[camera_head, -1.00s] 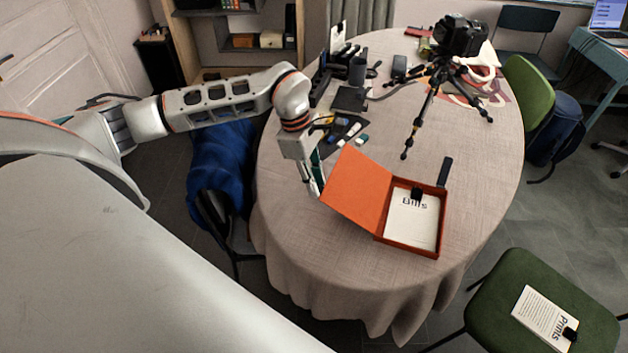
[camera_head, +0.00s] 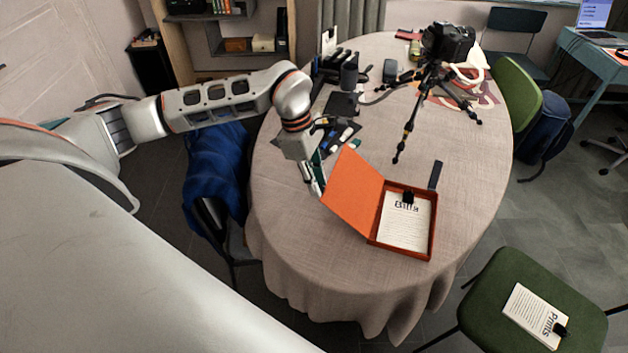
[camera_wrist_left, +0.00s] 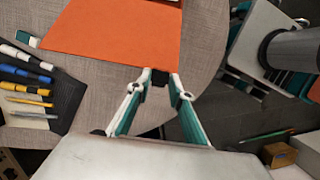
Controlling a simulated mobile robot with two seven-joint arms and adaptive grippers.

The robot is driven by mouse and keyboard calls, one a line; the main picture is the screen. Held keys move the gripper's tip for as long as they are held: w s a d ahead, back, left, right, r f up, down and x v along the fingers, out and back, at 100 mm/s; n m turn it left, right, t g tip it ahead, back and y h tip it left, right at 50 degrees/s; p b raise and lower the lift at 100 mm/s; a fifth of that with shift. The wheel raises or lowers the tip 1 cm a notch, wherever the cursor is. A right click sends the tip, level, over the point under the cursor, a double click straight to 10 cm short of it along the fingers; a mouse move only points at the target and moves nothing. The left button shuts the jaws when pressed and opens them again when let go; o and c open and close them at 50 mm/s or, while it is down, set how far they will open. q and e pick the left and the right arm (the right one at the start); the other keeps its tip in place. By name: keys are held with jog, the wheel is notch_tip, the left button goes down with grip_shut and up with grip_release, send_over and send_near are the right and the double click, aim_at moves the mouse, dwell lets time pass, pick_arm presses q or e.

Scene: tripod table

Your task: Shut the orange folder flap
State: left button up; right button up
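The orange folder box (camera_head: 401,249) lies open on the table, with a white printed sheet (camera_head: 405,222) and a black clip (camera_head: 408,197) inside. Its orange flap (camera_head: 354,190) is raised and leans outward to the left. My left gripper (camera_head: 317,187) is just left of the flap's outer edge, pointing down. My right gripper is not in view.
A tripod with a camera (camera_head: 447,42) stands behind the box. A dark slim object (camera_head: 435,175) lies by its back right corner. Pens on a dark mat (camera_wrist_left: 42,95) lie left of the flap. The cloth right of the box is clear. A green chair (camera_head: 535,300) stands front right.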

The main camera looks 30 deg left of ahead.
pick_arm(q)
jog(key=shift+w+d+r+p, duration=0.1)
jog(key=shift+d+r+p, duration=0.35)
jog(key=shift+r, duration=0.2)
jog(key=shift+d+r, duration=0.1)
jog(key=shift+d, duration=0.05)
jog(key=shift+w+d+r, duration=0.25)
jog(key=shift+d+r, duration=0.6)
jog(key=shift+d, duration=0.05)
jog(key=shift+d+r, duration=0.15)
jog(key=shift+w+d+r, duration=0.2)
jog(key=shift+d+r, duration=0.5)
jog(key=shift+d, duration=0.35)
jog(key=shift+d+r, duration=0.1)
jog(key=shift+d, duration=0.05)
